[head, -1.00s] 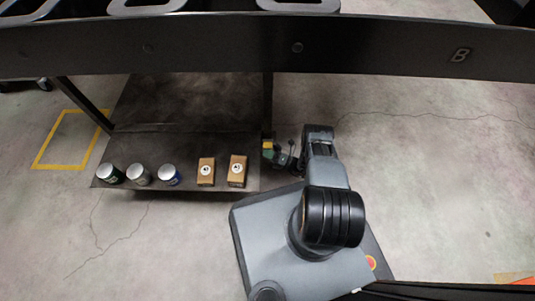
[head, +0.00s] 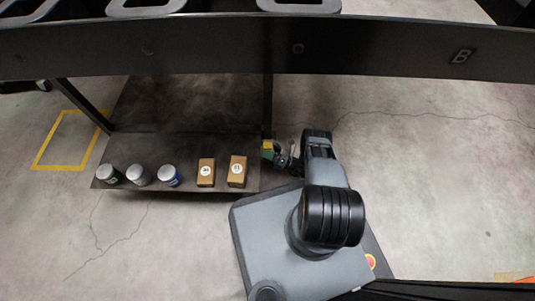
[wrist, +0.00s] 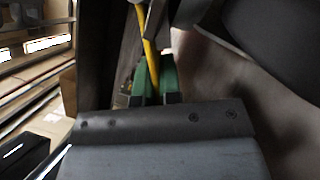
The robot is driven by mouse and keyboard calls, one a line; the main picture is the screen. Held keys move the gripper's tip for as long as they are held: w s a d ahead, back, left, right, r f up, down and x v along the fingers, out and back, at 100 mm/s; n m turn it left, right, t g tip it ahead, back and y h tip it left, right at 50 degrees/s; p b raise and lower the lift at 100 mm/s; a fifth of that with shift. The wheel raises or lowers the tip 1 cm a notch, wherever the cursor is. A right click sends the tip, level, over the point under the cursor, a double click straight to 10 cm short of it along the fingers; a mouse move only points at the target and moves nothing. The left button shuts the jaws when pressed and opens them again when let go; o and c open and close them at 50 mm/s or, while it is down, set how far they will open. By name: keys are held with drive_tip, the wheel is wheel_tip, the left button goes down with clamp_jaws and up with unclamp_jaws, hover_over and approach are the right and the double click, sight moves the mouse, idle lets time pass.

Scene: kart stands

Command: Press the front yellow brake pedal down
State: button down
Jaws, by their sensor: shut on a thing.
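The yellow brake pedal (wrist: 150,55) shows in the wrist view as a slim yellow bar running down between my green fingers. My gripper (wrist: 154,76) is shut on this bar. In the head view my gripper (head: 269,152) is a small green shape at the right end of the low shelf, with a yellow patch (head: 267,144) beside it. The pedal's foot and mounting are hidden, and I cannot tell how far it is pressed.
The low dark shelf (head: 120,148) holds three cans (head: 139,174) and two brown boxes (head: 206,172). A dark beam (head: 400,55) marked B crosses above. The concrete floor (head: 450,180) at the right is open.

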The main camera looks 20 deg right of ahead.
drive_tip(key=c, duration=1.3)
unclamp_jaws()
drive_tip(key=shift+d, duration=0.1)
drive_tip(key=v, duration=0.6)
drive_tip(key=shift+s+d, duration=0.5)
